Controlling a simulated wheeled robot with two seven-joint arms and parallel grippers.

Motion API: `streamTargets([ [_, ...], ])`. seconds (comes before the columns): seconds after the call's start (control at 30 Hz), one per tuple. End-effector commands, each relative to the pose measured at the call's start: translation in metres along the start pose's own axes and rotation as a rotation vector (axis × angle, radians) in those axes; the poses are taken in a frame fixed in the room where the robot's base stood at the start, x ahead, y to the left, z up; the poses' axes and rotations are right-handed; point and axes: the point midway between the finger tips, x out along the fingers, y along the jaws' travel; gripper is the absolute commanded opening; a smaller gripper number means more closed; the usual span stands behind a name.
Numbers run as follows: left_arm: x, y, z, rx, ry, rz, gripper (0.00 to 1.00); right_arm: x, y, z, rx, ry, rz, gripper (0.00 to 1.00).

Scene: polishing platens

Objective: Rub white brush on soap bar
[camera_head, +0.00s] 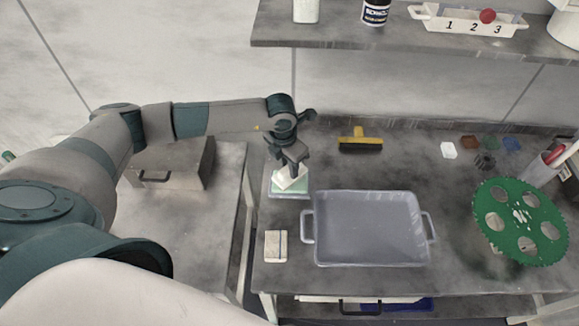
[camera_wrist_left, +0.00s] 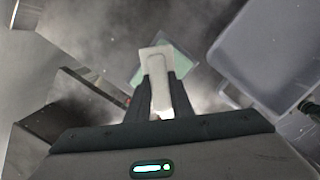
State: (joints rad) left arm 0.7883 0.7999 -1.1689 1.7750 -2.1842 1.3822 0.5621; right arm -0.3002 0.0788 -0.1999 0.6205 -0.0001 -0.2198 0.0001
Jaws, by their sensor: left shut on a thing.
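My left gripper (camera_head: 291,165) reaches down at the left end of the table and is shut on the white brush (camera_head: 289,184). In the left wrist view the fingers of the gripper (camera_wrist_left: 160,88) hold the pale brush (camera_wrist_left: 157,65) from both sides. The green soap bar (camera_head: 289,187) lies in a pale dish directly below the brush. A green corner of the soap (camera_wrist_left: 180,45) shows behind the brush in the left wrist view. The brush hides much of the soap, and I cannot tell whether they touch. My right gripper is not in view.
A grey tray (camera_head: 318,256) with handles stands right of the dish. A small cream block (camera_head: 276,246) lies in front of the dish. A yellow-handled brush (camera_head: 360,141) lies behind the tray. A green perforated disc (camera_head: 483,222) is at the right, near several small coloured blocks. A shelf (camera_head: 340,37) hangs above.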

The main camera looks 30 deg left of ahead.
Motion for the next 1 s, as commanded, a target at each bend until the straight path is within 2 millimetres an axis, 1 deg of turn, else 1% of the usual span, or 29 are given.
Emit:
streamTargets([
  [1.0, 0.0091, 0.0001, -0.0009, 0.0, 0.0, 0.0, 0.02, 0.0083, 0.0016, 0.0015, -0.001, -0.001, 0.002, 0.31],
])
